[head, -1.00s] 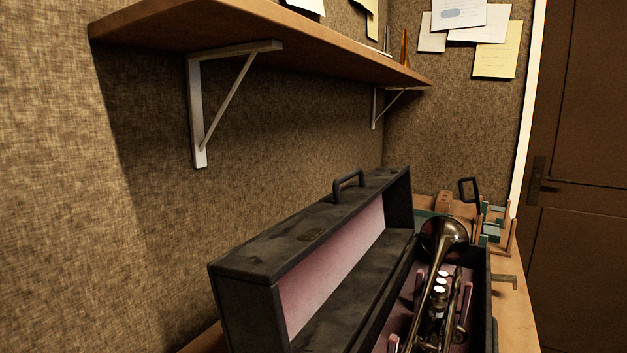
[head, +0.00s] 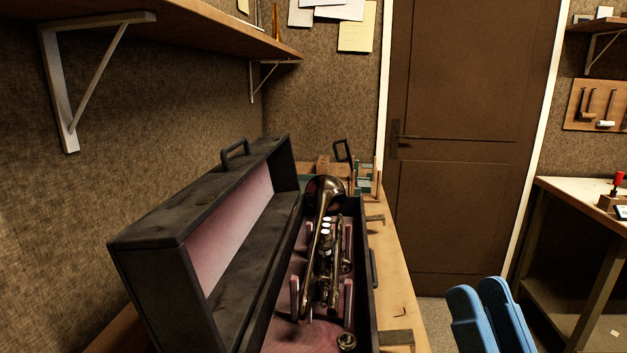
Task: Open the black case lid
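The black case (head: 368,255) lies on the wooden bench along the left wall. Its lid (head: 165,290) stands up on the wall side, swung open. The lid's pink lining (head: 230,230) faces the open case, and a dark handle (head: 236,153) shows on its upper edge. A brass trumpet (head: 325,235) lies in the pink-lined lower half, its bell toward the far end. The case's near end is cut off by the picture's bottom edge.
A wooden shelf (head: 170,30) on brackets hangs on the wall above the case. Wooden racks (head: 365,180) stand beyond the case on the bench (head: 400,290). A brown door (head: 470,150) is at the back. Another workbench (head: 590,195) stands right. Floor shows between the benches.

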